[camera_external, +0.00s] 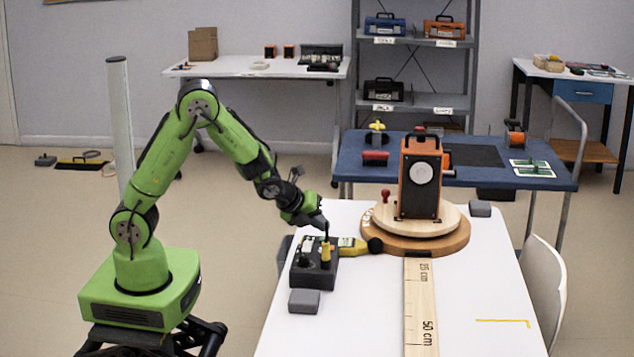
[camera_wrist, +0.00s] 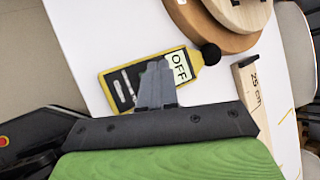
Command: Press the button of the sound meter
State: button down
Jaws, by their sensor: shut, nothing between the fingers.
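The sound meter (camera_external: 352,246) is yellow with a black ball at its right end. It lies on the white table, partly hidden behind a dark control box. In the wrist view the sound meter (camera_wrist: 190,50) shows a white display reading "OFF" and a dark face with light marks. My gripper (camera_external: 326,234) points down near the meter's left part, behind the box in the external view. In the wrist view my gripper's fingertips (camera_wrist: 157,66) are shut and empty, and cover part of the meter's face beside the display. I cannot tell whether they touch it.
The dark control box (camera_external: 300,275) with knobs and a yellow part stands at the front left. An orange speaker (camera_external: 408,160) stands on a round wooden turntable (camera_external: 455,240). A marked ruler board (camera_external: 420,300) runs towards the front. The table's right side is mostly clear.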

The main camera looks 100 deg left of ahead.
aim_at(320, 239)
dwell(0.6)
jog(key=shift+f+b, duration=0.4)
jog(key=shift+f, duration=0.1)
jog(key=shift+f+b, duration=0.45)
jog(key=shift+f, duration=0.05)
dwell(0.3)
jog(key=shift+r, duration=0.1)
jog(key=shift+r+p, duration=0.85)
jog(key=shift+r, duration=0.1)
notch_tip(320, 239, up, 6)
jog(key=p, duration=0.5)
